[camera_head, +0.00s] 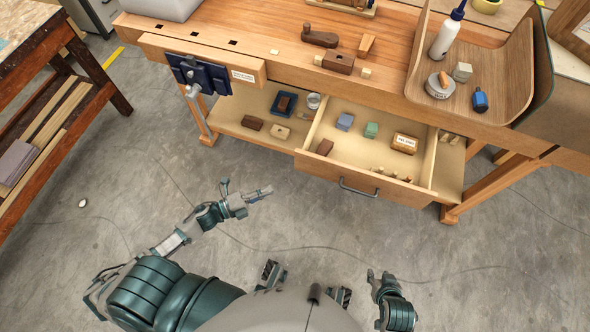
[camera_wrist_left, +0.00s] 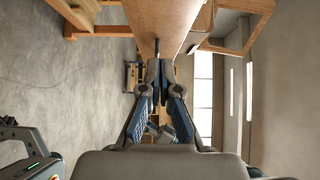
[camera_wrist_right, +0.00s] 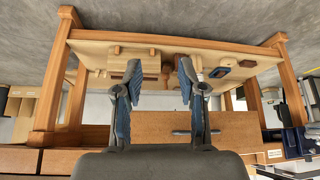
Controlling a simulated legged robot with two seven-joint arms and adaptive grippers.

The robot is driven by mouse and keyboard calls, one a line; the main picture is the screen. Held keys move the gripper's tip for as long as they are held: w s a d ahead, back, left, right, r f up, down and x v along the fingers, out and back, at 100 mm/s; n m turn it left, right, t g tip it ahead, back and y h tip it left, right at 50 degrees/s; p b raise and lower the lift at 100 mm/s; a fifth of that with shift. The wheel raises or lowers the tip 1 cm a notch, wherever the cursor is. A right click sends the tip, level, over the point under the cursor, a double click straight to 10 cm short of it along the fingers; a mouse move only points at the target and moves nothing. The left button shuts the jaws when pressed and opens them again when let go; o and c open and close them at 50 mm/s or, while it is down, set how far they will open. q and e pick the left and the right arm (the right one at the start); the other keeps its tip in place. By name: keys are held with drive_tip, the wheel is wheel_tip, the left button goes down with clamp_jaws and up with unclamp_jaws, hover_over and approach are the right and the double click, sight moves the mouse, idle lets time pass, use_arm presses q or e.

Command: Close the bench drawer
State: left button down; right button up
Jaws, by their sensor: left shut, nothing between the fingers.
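The bench drawer (camera_head: 365,182) is pulled out from the wooden workbench (camera_head: 285,45). Its front, with a dark bar handle (camera_head: 357,190), faces me. Small blocks and a labelled box (camera_head: 405,143) lie inside. My left gripper (camera_head: 268,190) is shut and empty, left of the drawer front and apart from it. In the left wrist view its fingers (camera_wrist_left: 157,64) meet. My right gripper (camera_head: 379,275) is empty, below the drawer front in the head view and apart from it. In the right wrist view its fingers (camera_wrist_right: 160,72) are spread, with the wooden drawer front and handle (camera_wrist_right: 184,133) beyond them.
A blue vise (camera_head: 200,75) juts from the bench's left front. A lower shelf (camera_head: 250,118) holds blocks and a blue tray. A glue bottle (camera_head: 447,32) and a curved wooden piece (camera_head: 510,75) are on top.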

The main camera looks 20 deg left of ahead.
sight(308, 166)
use_arm(q)
drive_tip(key=x, duration=0.4)
drive_tip(key=w+a+x, duration=0.1)
drive_tip(key=x, duration=0.3)
drive_tip(key=b+x, duration=0.1)
drive_tip(key=x, duration=0.3)
drive_tip(key=shift+w+a, duration=0.1)
drive_tip(key=shift+a, duration=0.1)
drive_tip(key=shift+w+a, duration=0.25)
drive_tip(key=shift+w, duration=0.15)
use_arm(e)
drive_tip(key=w+t, duration=0.1)
drive_tip(key=w+a+r+t, duration=0.1)
drive_tip(key=w, duration=0.2)
drive_tip(key=shift+w+a+r+t+y, duration=0.15)
drive_tip(key=shift+w+r+t+y, duration=0.1)
drive_tip(key=shift+t+y, duration=0.15)
use_arm(q)
drive_tip(key=shift+d, duration=0.25)
use_arm(e)
drive_tip(key=shift+d, duration=0.2)
use_arm(q)
drive_tip(key=shift+w, duration=0.1)
use_arm(e)
drive_tip(key=shift+f, duration=0.1)
